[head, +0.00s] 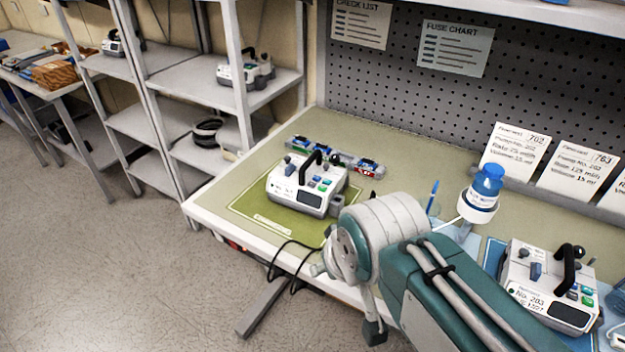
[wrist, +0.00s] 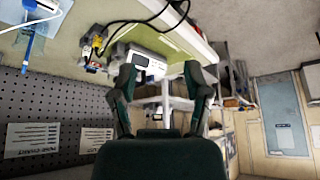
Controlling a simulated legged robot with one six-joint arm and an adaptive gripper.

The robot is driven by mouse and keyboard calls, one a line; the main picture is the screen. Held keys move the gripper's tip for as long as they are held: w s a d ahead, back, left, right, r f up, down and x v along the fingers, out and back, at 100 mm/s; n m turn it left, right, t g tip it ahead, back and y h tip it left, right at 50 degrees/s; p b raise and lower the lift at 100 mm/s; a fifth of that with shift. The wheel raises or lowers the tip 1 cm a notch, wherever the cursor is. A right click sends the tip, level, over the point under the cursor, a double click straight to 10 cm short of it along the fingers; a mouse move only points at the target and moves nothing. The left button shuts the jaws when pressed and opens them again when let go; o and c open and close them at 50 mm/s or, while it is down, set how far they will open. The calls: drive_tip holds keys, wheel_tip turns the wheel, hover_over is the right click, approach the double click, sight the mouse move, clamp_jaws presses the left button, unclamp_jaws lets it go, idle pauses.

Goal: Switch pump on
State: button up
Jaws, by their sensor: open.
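A white pump (head: 297,192) with a black handle, a dark display and green and blue buttons stands on a green mat (head: 243,207) at the left of the bench. A second white pump (head: 534,292), labelled No. 203, stands at the right, partly behind my arm. I cannot tell whether either pump is on. In the wrist view, the picture is turned over, and my gripper (wrist: 164,66) is open with nothing held. A white pump (wrist: 148,66) shows beyond and between its fingers, apart from them. My fingers cannot be made out in the head view.
A strip of small coloured parts (head: 335,157) lies behind the left pump. A blue-capped bottle (head: 484,192) is by my arm. Cards (head: 515,152) stand along the pegboard (head: 395,95). A black cable (head: 290,248) hangs over the front edge. Shelves (head: 185,85) stand left.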

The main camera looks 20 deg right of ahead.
clamp_jaws()
idle(1.4)
